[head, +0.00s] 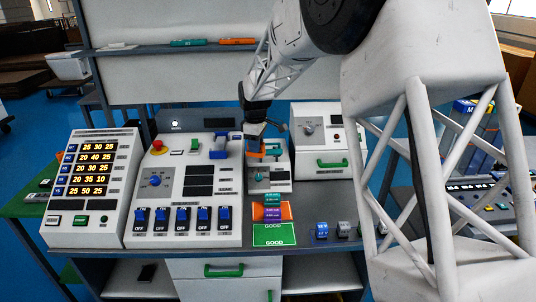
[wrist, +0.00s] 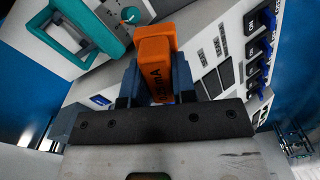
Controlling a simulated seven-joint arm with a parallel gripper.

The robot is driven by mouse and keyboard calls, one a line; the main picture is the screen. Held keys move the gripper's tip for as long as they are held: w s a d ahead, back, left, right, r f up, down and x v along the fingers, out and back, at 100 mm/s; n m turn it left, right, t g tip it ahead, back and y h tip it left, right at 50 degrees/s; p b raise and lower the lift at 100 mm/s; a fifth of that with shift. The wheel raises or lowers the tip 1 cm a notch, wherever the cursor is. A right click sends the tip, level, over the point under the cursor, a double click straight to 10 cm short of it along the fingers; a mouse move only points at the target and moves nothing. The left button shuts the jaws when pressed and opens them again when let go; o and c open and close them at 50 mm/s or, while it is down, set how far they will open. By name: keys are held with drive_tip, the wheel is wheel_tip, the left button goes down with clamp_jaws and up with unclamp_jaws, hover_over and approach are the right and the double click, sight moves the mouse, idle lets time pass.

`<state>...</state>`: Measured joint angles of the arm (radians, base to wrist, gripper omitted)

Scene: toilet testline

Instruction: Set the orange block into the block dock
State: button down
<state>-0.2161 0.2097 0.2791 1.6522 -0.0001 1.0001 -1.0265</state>
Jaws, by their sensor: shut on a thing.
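My gripper (head: 255,132) hangs over the bench between the switch panel and the dial box, pointing down. In the wrist view its two dark jaws (wrist: 154,85) are shut on an orange block (wrist: 154,58) with dark lettering ending in "mA". In the head view a bit of orange (head: 256,154) shows just below the gripper. A white and grey fixture with teal parts (head: 281,175), which may be the block dock, stands under and beside the gripper. The gripper partly hides it, and I cannot tell whether the block touches it.
A white switch panel (head: 200,190) with blue switches is close on the left. A white dial box (head: 318,145) with a green handle (head: 332,163) is on the right. Small blocks (head: 322,230) sit at the right.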

drive_tip(key=w+d+n, duration=0.2)
drive_tip(key=w, duration=0.7)
drive_tip(key=w+d+f+n, duration=0.1)
drive_tip(key=w+d, duration=0.2)
drive_tip(key=w, duration=0.7)
drive_tip(key=shift+w+n, duration=0.25)
drive_tip(key=shift+n, duration=0.15)
drive_tip(key=shift+d+f, duration=0.1)
drive_tip(key=shift+f, duration=0.05)
drive_tip(key=shift+f, duration=2.4)
drive_tip(key=shift+f, duration=2.5)
drive_tip(key=shift+f, duration=0.15)
